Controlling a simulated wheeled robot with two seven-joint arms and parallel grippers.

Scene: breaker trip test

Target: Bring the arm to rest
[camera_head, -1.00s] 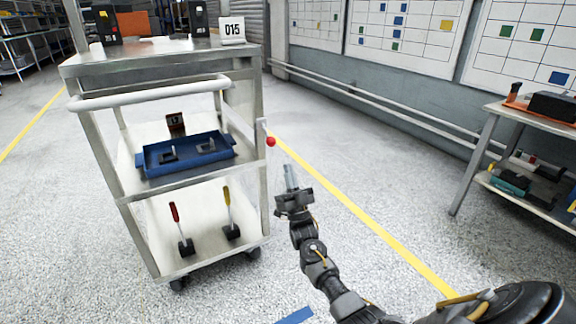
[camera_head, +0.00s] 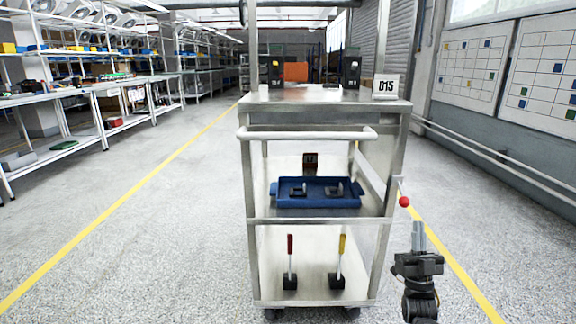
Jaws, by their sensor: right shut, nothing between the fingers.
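My right gripper (camera_head: 418,238) is at the lower right in the head view, pointing up and away, with its fingers together and nothing in them. It is just right of the metal cart (camera_head: 310,221) and below a red ball knob (camera_head: 404,202) on the cart's right side. It looks apart from the knob. My left gripper is not in view.
The cart carries a blue tray (camera_head: 318,206) on its middle shelf, and a red-handled lever (camera_head: 290,258) and a yellow-handled lever (camera_head: 340,262) below. A sign reading 015 (camera_head: 386,87) stands on top. Workbenches (camera_head: 110,88) line the left. Floor on both sides is clear.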

